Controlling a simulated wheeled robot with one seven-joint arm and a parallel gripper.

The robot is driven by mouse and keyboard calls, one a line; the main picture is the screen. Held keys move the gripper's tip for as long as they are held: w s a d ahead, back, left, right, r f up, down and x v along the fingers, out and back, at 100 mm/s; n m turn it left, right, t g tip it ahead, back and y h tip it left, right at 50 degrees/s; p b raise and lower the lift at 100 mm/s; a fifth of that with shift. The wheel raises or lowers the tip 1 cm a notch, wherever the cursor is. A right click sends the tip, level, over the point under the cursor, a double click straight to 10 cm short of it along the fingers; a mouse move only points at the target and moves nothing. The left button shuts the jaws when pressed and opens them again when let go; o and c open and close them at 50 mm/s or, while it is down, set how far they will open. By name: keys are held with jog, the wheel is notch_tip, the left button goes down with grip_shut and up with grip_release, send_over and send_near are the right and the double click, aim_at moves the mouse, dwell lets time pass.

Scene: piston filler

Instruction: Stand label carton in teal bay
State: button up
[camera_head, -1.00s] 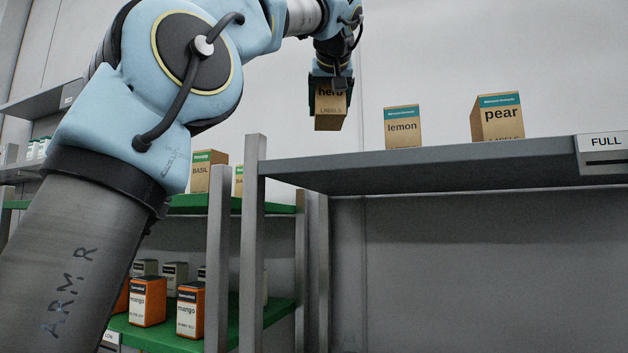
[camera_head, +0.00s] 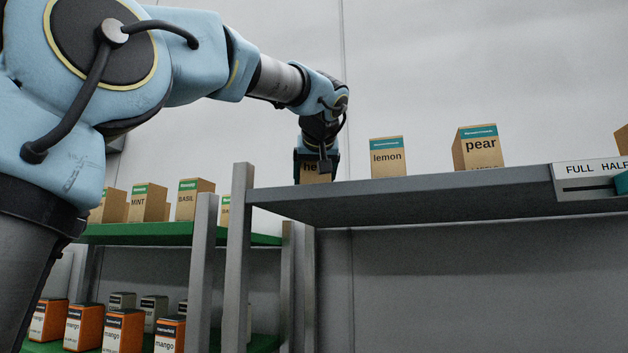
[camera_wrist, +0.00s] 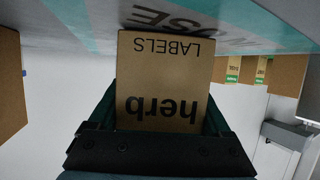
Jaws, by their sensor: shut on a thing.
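The herb label carton (camera_head: 316,173) is brown with dark print. It is in my gripper (camera_head: 317,155), which is shut on it, above the left end of the grey top shelf (camera_head: 400,192). The shelf edge hides the carton's lower part in the head view. In the wrist view the carton (camera_wrist: 165,85) appears upside down between the fingers (camera_wrist: 160,112), its base near the shelf surface; I cannot tell whether it touches. A teal stripe (camera_wrist: 75,15) and dark lettering mark that surface by the carton.
The lemon carton (camera_head: 388,158) stands to the right, with the pear carton (camera_head: 478,148) beyond it. A FULL HALF label (camera_head: 590,168) is on the shelf's front edge. Posts (camera_head: 238,250) stand at left, before a green-shelved rack (camera_head: 150,235) of cartons.

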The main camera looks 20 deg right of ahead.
jog(key=o, duration=1.5)
jog(key=shift+f, duration=0.1)
jog(key=shift+s+r, duration=0.1)
jog(key=shift+r, duration=0.15)
jog(key=b+v, duration=0.2)
jog(key=v, duration=0.9)
jog(key=shift+s+a+b, duration=0.2)
jog(key=shift+s+b, duration=0.15)
